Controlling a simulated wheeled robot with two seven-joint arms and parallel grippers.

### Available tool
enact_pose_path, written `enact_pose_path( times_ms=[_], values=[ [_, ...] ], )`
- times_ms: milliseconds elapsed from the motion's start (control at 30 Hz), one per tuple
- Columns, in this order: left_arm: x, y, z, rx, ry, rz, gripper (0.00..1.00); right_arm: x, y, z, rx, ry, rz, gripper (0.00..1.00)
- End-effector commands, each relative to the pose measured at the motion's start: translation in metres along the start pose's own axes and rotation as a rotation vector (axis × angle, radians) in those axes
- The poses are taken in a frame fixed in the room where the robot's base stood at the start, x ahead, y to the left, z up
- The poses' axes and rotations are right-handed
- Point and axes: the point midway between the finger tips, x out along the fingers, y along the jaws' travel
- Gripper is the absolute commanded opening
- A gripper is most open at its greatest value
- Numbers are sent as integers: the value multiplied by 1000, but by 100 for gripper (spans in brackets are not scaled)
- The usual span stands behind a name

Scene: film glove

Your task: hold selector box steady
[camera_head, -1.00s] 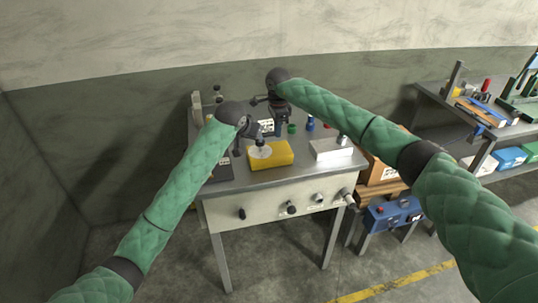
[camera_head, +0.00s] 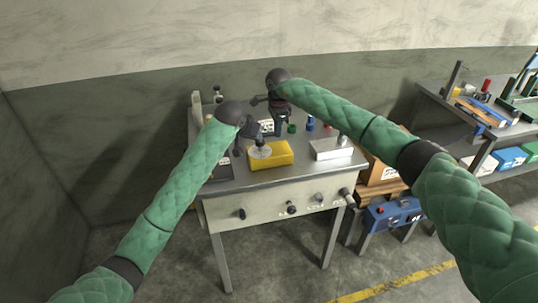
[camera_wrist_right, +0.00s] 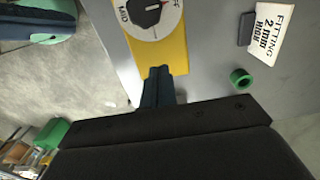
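The selector box is a yellow block (camera_head: 272,157) on the grey workbench, with a round pale dial (camera_head: 260,152) on top. In the right wrist view its yellow side (camera_wrist_right: 176,52) and the white dial with a black knob (camera_wrist_right: 146,12) show at the top. My right gripper (camera_head: 279,128) is above the bench behind the box. Its dark blue fingers (camera_wrist_right: 158,84) look closed together, overlapping the box's near edge in the wrist view; I cannot tell if they touch it. My left gripper (camera_head: 250,138) is beside the dial at the box's left; its finger opening is unclear.
A white box (camera_head: 331,149) stands right of the yellow box. A green ring (camera_wrist_right: 241,78) and a label card (camera_wrist_right: 268,33) lie near my right gripper. Blue bottles (camera_head: 310,123) stand at the back. Knobs line the bench's front panel (camera_head: 270,208).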

Motion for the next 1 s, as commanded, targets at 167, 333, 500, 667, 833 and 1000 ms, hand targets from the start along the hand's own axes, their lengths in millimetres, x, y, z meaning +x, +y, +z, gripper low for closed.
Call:
enact_pose_path(
  times_ms=[167,333,500,667,833,1000],
  values=[
    [0,0,0,0,0,0,36,0,0,0,0,0,0,0],
    [0,0,0,0,0,0,36,1,0,0,0,0,0,0],
    [0,0,0,0,0,0,36,4,0,0,0,0,0,0],
    [0,0,0,0,0,0,36,8,0,0,0,0,1,0],
    [0,0,0,0,0,0,36,12,0,0,0,1,1,0],
    [0,0,0,0,0,0,36,16,0,0,0,0,1,0]
  ],
)
